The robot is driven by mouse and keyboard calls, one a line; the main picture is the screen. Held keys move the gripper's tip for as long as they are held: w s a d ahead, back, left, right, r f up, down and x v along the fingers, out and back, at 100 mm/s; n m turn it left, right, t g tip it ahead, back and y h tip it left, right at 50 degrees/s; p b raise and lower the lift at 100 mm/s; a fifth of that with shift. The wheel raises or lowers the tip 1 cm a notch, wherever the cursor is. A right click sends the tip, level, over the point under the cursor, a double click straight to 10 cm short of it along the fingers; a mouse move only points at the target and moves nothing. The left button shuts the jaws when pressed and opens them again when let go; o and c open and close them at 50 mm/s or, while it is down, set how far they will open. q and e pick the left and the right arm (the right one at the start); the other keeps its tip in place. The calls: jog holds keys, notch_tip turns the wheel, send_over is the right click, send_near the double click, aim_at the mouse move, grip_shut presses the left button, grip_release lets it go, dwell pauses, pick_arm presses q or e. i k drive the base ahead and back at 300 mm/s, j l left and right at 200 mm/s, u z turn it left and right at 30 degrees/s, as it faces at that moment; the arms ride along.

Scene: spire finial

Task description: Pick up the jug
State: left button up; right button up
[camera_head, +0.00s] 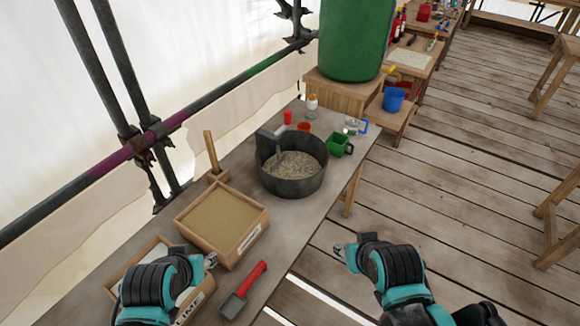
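A small green jug-like vessel with a dark handle (339,145) stands on the workbench near its far right edge. Just behind it is a small pale, clear-looking vessel with a blue handle (354,126). Which of the two is the jug I cannot tell for sure. My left gripper (211,259) is over the near part of the bench, beside a sand-filled wooden box. My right gripper (342,251) is over the floor right of the bench, well short of both vessels. Both grippers appear empty, and their finger gaps are too small to read.
A dark round tub of grey mix (292,185) with a tool in it stands left of the green vessel. The sand box (222,222) and a red-handled tool (243,291) are nearer. A blue bucket (393,99) and green barrel (352,38) stand beyond.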

aim_at(356, 124)
jog(key=i+l, duration=0.3)
jog(key=i+l+u, duration=0.15)
jog(key=i+l, duration=0.15)
jog(key=l, duration=0.15)
jog(key=i+l, duration=0.25)
jog(key=l, duration=0.15)
jog(key=i+l+u, duration=0.1)
jog(key=i+l, duration=0.15)
jog(key=l, duration=0.15)
jog(key=i+l+u, duration=0.1)
jog(key=i+l, duration=0.2)
jog(key=l, duration=0.15)
jog(key=i+l, duration=0.2)
jog(key=l, duration=0.25)
jog(key=i+l+u, duration=0.1)
jog(key=i+l, duration=0.15)
jog(key=l, duration=0.2)
jog(key=i+l+u, duration=0.1)
jog(key=i+l, duration=0.15)
jog(key=l, duration=0.2)
